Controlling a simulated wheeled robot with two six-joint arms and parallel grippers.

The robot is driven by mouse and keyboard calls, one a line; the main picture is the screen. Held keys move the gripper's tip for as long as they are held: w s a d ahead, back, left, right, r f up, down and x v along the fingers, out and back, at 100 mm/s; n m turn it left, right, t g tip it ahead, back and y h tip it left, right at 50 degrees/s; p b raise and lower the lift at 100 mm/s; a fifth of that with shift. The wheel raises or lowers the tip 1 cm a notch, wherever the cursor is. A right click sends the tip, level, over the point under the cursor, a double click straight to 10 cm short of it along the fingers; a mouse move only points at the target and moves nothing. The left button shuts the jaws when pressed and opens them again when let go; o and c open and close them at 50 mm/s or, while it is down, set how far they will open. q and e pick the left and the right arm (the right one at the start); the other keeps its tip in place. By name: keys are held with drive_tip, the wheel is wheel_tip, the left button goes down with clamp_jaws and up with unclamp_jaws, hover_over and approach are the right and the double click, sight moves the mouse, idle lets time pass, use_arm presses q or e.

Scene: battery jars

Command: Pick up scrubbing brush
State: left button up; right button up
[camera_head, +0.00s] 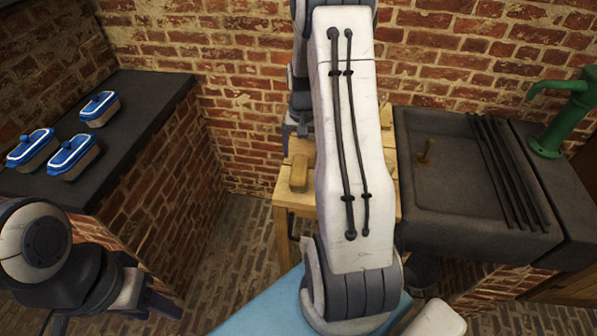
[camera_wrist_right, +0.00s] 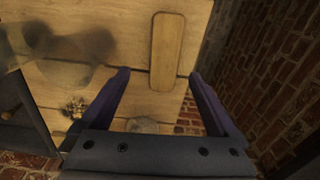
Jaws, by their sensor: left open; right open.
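The scrubbing brush shows as a plain wooden block with rounded ends; it lies on a wooden table (camera_head: 284,195) in the head view (camera_head: 299,172) and on the boards in the right wrist view (camera_wrist_right: 167,50). Its underside is hidden. My right gripper (camera_wrist_right: 160,73) is open and empty, its fingers spread to either side of the brush's near end in the picture; I cannot tell the height gap. In the head view the right gripper (camera_head: 297,130) is small and partly hidden by my arm. My left gripper (camera_head: 160,303) is at the lower left, away from the brush, partly hidden.
Several blue-topped oblong objects (camera_head: 72,152) stand on the dark counter (camera_head: 150,95) at left. A dark stone sink (camera_head: 450,200) and green pump (camera_head: 565,115) are at right. A brick wall (camera_head: 240,70) stands behind the table. A blurred see-through shape (camera_wrist_right: 70,45) is beside the brush.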

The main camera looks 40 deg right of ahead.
sight(299, 169)
drive_tip(key=shift+f, duration=0.95)
drive_tip(key=f+p, duration=0.1)
drive_tip(key=f, duration=0.1)
drive_tip(key=a+f, duration=0.1)
drive_tip(key=f, duration=0.2)
drive_tip(key=shift+p, duration=0.4)
drive_tip(key=shift+f, duration=0.2)
clamp_jaws()
drive_tip(key=shift+r+b, duration=0.8)
drive_tip(key=shift+r, duration=4.25)
